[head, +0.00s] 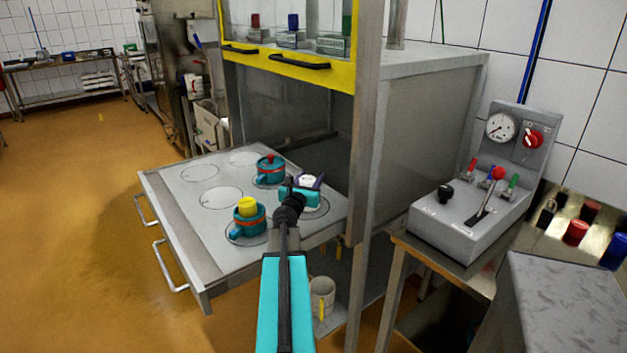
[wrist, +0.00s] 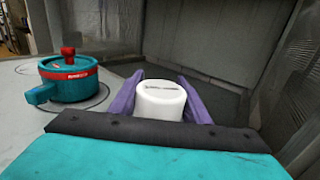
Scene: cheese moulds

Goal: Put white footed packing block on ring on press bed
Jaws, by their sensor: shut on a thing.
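My gripper (head: 309,183) is shut on the white packing block (wrist: 160,101). In the wrist view the block stands upright between the two purple fingers, with a dark mark on its top. Its lower part and any feet are hidden behind the gripper. In the head view the white block (head: 306,179) shows as a small pale top over the right side of the grey press bed (head: 190,220). A ring outline (head: 326,205) on the bed shows partly under my gripper. I cannot tell whether the block touches the bed.
A teal mould with a red knob (head: 270,173) stands just left of my gripper, also in the wrist view (wrist: 70,80). A teal mould (head: 248,224) with a yellow block (head: 247,207) stands nearer. Several rings on the left are empty. A press frame post (head: 367,120) rises at right.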

